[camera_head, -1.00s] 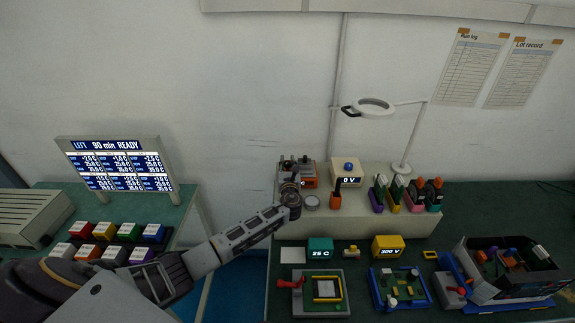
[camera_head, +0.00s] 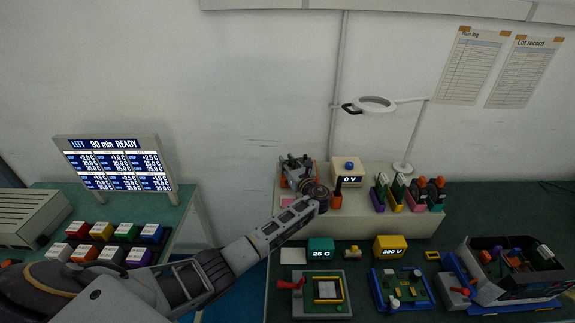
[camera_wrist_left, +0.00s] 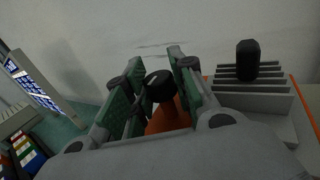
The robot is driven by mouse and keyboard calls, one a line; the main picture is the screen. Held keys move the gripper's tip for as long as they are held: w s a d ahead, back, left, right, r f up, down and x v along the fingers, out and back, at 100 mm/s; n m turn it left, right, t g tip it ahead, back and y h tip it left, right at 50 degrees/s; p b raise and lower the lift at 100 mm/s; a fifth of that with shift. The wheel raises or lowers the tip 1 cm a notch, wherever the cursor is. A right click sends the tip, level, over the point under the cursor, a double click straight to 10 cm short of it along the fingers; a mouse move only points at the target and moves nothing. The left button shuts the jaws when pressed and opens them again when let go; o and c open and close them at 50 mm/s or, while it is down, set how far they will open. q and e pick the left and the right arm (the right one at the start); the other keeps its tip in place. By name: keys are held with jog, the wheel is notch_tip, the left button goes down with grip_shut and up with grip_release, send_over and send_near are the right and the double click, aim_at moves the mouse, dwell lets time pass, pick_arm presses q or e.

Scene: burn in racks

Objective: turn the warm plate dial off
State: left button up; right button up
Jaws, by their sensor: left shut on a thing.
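The warm plate (camera_head: 285,183), an orange-edged unit with grey parts on top, stands at the left of the pale raised shelf, partly covered by my gripper. Its dial seems to be the black knob with a white mark (camera_wrist_left: 160,86), above an orange part in the left wrist view. My left gripper (camera_head: 297,163) is over the unit. In the left wrist view its green-padded fingers (camera_wrist_left: 155,75) stand on either side of the knob and are shut on it. The exact finger contact is hard to see. My right gripper is not in view.
A grey finned block with a black knob (camera_wrist_left: 252,88) stands right of the fingers. On the shelf, an orange holder (camera_head: 337,201), the 0 V box (camera_head: 347,179) and several coloured racks stand to the right. A magnifier lamp (camera_head: 373,105) rises behind. A pink piece (camera_head: 288,203) lies in front.

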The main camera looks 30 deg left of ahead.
pick_arm(q)
jog(key=o, duration=1)
jog(key=shift+o, duration=0.2)
jog(key=shift+d, duration=0.1)
jog(key=shift+v, duration=3.9)
jog(key=shift+s, duration=0.1)
